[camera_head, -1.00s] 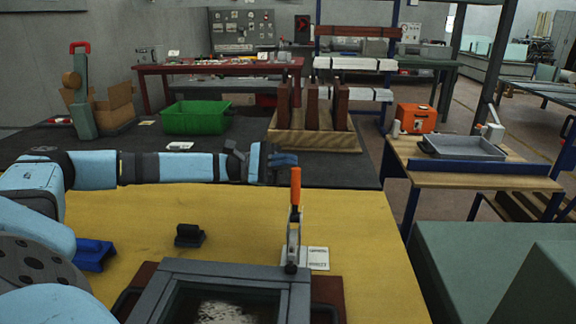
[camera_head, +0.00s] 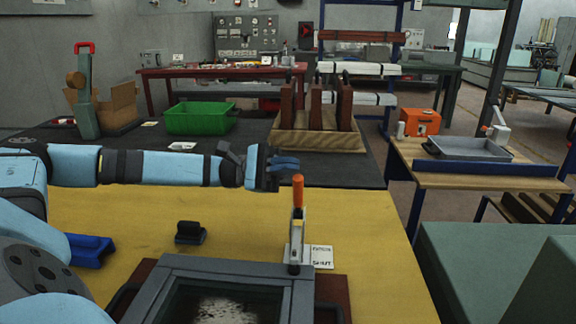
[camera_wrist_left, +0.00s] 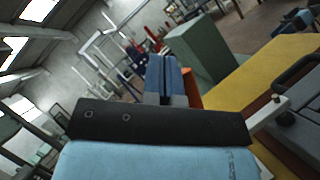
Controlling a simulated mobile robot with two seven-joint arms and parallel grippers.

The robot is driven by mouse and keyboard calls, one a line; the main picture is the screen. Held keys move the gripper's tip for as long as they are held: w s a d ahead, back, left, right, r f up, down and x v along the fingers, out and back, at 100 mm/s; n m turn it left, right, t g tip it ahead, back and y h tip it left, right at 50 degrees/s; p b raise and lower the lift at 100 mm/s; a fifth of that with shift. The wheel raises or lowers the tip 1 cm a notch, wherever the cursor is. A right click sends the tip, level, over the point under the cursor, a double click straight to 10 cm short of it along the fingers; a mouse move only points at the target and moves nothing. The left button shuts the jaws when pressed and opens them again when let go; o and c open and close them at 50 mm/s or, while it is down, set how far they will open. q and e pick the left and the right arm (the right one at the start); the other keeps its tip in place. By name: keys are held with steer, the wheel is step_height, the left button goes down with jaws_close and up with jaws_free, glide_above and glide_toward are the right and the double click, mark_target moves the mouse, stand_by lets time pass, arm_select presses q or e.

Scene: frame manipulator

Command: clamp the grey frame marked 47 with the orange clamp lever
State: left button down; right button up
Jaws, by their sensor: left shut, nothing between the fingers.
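The grey frame (camera_head: 200,268) lies at the bottom of the head view on a brown base, with its near part cut off; I cannot read a number on it. The clamp lever (camera_head: 298,192) stands upright at the frame's far right corner, with an orange handle on a metal linkage. My left gripper (camera_head: 287,166) is shut and empty, close to the top of the orange handle; I cannot tell whether they touch. Its blue fingers also show in the left wrist view (camera_wrist_left: 163,75), with a patch of orange partly hidden behind them. My right gripper is not in view.
A white label (camera_head: 322,257) with SHUT on it lies beside the clamp. A black block (camera_head: 190,232) and a blue piece (camera_head: 90,250) sit on the yellow table top (camera_head: 130,213). Behind are a green bin (camera_head: 200,118) and a wooden rack (camera_head: 318,138). Bare yellow surface lies right of the clamp.

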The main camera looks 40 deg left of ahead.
arm_select(q)
steer(key=shift+a, duration=0.1)
stand_by(0.3)
steer(key=v, duration=1.3)
steer(key=shift+a+f, duration=0.25)
steer(key=shift+a, duration=0.05)
steer(key=shift+s, duration=0.15)
